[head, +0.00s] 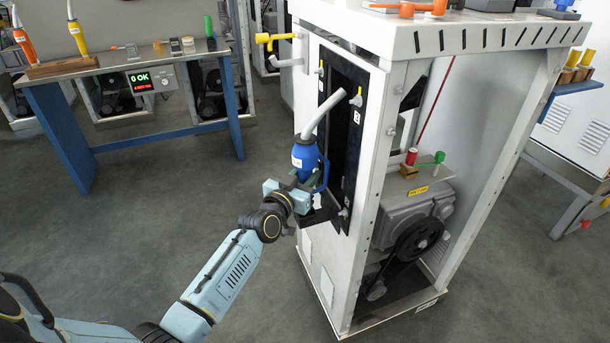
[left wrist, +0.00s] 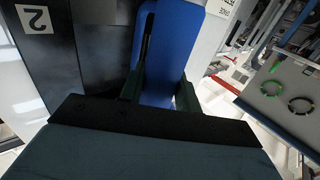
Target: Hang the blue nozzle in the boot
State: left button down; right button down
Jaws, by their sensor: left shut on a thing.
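The blue nozzle (head: 305,156), with a grey spout pointing up and to the right, is upright in my left gripper (head: 300,184). My left gripper is shut on its lower part, and in the left wrist view its fingers (left wrist: 158,92) stand on either side of the blue body (left wrist: 172,48). The nozzle is in front of the black boot panel (head: 350,122) on the dispenser's side. The boot's lower part is partly hidden by the nozzle and gripper; I cannot tell whether they touch. My right gripper is not in view.
The white dispenser frame (head: 405,30) stands close beside my left arm, with a motor and belt pulley (head: 418,238) inside. A bench (head: 105,68) holds orange and yellow nozzles at left. The floor between is clear.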

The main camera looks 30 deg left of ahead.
pick_arm(q)
jog(key=shift+f+b, duration=1.55)
jog(key=shift+f, duration=0.3)
jog(key=c, duration=1.1)
grip_release()
jog(key=shift+o, duration=0.9)
jog(key=shift+s+f, duration=0.1)
jog(key=shift+f, duration=0.2)
jog(key=s+p, duration=0.4)
jog(key=s, duration=0.9)
jog(key=shift+s+r, duration=0.15)
jog(key=shift+r, duration=0.1)
jog(key=shift+a, duration=0.1)
